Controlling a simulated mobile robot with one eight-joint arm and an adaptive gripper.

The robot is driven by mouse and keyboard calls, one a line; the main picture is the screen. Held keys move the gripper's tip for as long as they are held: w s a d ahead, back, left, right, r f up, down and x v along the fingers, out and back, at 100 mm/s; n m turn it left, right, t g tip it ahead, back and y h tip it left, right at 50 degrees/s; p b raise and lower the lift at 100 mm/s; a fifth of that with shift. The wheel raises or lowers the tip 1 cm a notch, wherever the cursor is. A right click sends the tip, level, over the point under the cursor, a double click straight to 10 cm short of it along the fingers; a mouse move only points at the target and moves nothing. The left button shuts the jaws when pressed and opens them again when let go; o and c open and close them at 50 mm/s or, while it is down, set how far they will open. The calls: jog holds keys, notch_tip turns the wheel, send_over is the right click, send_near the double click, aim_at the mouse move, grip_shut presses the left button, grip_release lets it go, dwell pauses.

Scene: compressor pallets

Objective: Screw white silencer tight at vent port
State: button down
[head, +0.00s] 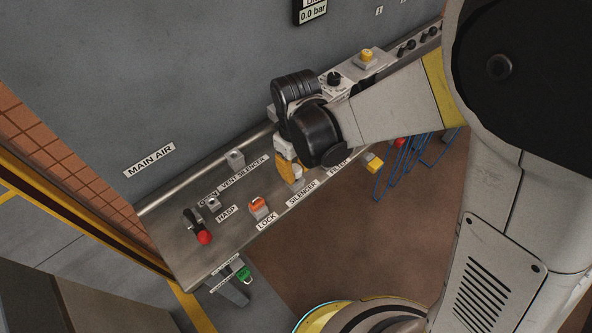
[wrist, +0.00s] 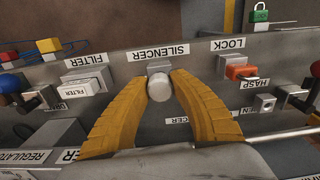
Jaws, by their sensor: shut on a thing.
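The white silencer (wrist: 160,88) is between the two yellow fingers of my gripper (wrist: 161,82) in the wrist view. The fingers are shut on it. It is at a small grey holder (wrist: 160,68) beside the SILENCER label; whether it still touches the holder I cannot tell. In the head view my gripper (head: 289,176) is over the bench by the SILENCER label, and the silencer is hidden. The vent port, a small grey block (head: 235,158) by the VENT SILENCER label, stands bare to the left of my gripper. In the wrist view my gripper hides it.
An orange lock (head: 258,204) sits on a holder near the front edge. A hasp fitting (head: 214,202) and a red-knobbed lever (head: 204,237) are at the left. A white filter (wrist: 88,84) shows beside my gripper. A rail (head: 205,170) runs along the bench back.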

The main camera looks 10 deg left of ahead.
jog(key=shift+r, duration=0.35)
jog(key=shift+r, duration=0.1)
jog(key=shift+r+p, duration=0.65)
jog(key=shift+w+a+r, duration=0.1)
